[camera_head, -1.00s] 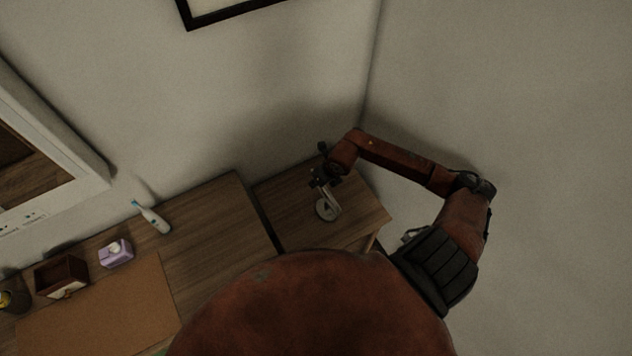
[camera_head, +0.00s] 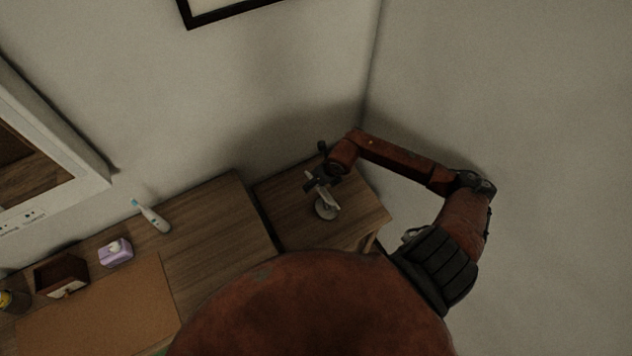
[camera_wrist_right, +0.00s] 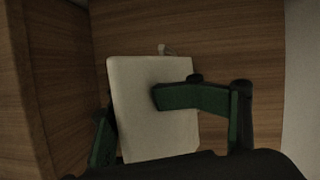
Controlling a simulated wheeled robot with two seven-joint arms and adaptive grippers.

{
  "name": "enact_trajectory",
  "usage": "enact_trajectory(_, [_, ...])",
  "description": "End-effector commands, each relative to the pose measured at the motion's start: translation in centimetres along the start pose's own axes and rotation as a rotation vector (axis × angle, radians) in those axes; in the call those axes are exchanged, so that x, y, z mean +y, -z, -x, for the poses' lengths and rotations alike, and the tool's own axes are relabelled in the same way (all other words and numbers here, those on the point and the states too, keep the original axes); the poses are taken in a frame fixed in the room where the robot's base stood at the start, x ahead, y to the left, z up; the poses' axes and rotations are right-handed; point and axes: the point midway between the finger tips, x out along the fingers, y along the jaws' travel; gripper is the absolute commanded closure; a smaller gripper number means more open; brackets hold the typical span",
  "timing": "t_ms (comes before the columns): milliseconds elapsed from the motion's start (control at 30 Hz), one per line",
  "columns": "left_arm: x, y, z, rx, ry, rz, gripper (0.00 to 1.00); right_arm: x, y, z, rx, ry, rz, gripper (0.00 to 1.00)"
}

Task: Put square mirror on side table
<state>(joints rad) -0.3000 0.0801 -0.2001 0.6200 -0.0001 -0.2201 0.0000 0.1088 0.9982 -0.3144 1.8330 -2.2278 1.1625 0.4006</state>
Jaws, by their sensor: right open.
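My right gripper (camera_head: 319,181) is over the side table at the mirror's panel. In the right wrist view the pale square panel of the mirror (camera_wrist_right: 150,125) lies between the open green-padded fingers of the gripper (camera_wrist_right: 140,115). One finger crosses in front of the panel and the other is partly hidden behind its left edge. I cannot tell whether either finger touches it. My left gripper is not in view.
A wooden counter (camera_head: 218,222) adjoins the side table on the left, with a toothbrush (camera_head: 152,216), a purple tissue box (camera_head: 115,252), a dark brown box (camera_head: 62,275) and a brown mat (camera_head: 110,310). Walls stand close behind the side table. Some tabletop around the mirror's base is clear.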

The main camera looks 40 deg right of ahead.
Motion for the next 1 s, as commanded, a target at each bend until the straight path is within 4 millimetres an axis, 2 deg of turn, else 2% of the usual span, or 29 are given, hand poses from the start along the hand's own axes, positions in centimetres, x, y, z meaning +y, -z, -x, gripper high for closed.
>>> enact_trajectory(233, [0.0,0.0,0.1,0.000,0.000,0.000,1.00,0.0,0.0,0.1,0.000,0.000,0.000,0.54])
enact_trajectory(367, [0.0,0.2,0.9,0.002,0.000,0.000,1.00,0.0,-0.1,1.1,0.000,0.000,0.001,0.54])
enact_trajectory(800, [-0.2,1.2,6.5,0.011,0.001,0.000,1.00,0.0,-0.2,8.9,0.000,0.001,0.001,0.54])
enact_trajectory(1000, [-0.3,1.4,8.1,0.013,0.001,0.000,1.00,0.0,-0.1,11.4,0.001,0.001,0.000,0.54])
